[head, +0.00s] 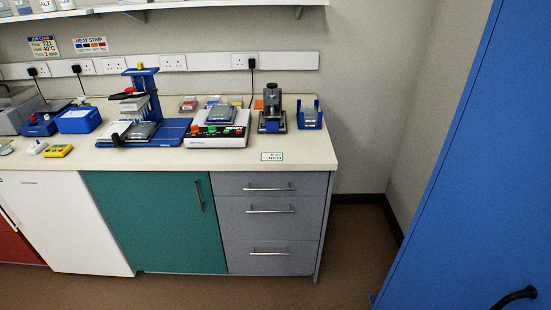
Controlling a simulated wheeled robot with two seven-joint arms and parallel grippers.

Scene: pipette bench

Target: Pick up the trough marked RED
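Several small troughs stand in a row at the back of the bench. The leftmost trough (188,104) has a reddish mark, but its lettering is too small to read. Beside it are a trough with a bluish mark (212,101) and a trough with a yellowish mark (235,101). The lower parts of these two are partly hidden behind the device in front. Neither of my grippers is in view.
A blue press stand (172,131) and a white device with coloured buttons (217,135) stand in front of the troughs. A dark press (272,113) and blue holder (309,115) are to the right. A blue cabinet (470,180) stands at right.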

